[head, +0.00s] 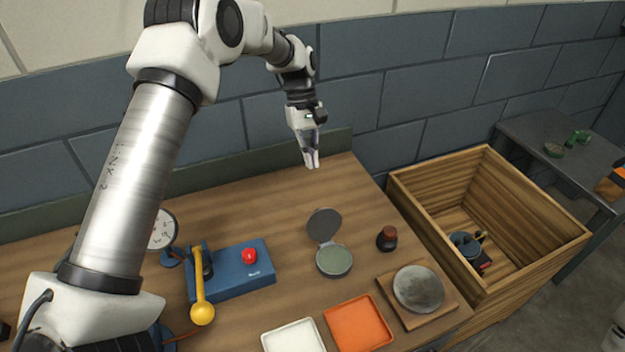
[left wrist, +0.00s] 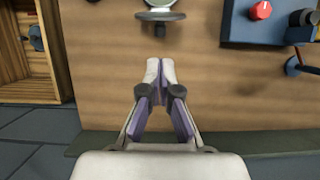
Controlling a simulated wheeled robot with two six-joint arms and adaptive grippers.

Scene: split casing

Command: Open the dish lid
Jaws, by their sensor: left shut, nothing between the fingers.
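A small round dish (head: 334,261) with a greenish inside stands on the wooden table. Its grey disc lid (head: 323,225) is hinged at the back edge and stands raised, tilted back from the dish, so the inside shows. The lid (left wrist: 160,16) also appears at the top of the left wrist view, with part of the dish (left wrist: 160,3) cut off by the frame. My left gripper (head: 312,165) is shut and empty. It hangs above the table's back part, behind the lid and apart from it. Its fingertips (left wrist: 160,64) meet in the left wrist view. My right gripper is not visible.
A blue box (head: 240,272) with a red button and a yellow-knobbed lever stand left of the dish. A dark brown-topped jar (head: 387,238), a round plate on a board (head: 388,312), an orange tray (head: 358,324) and a white tray (head: 293,336) are nearby. A wooden crate (head: 440,250) stands right.

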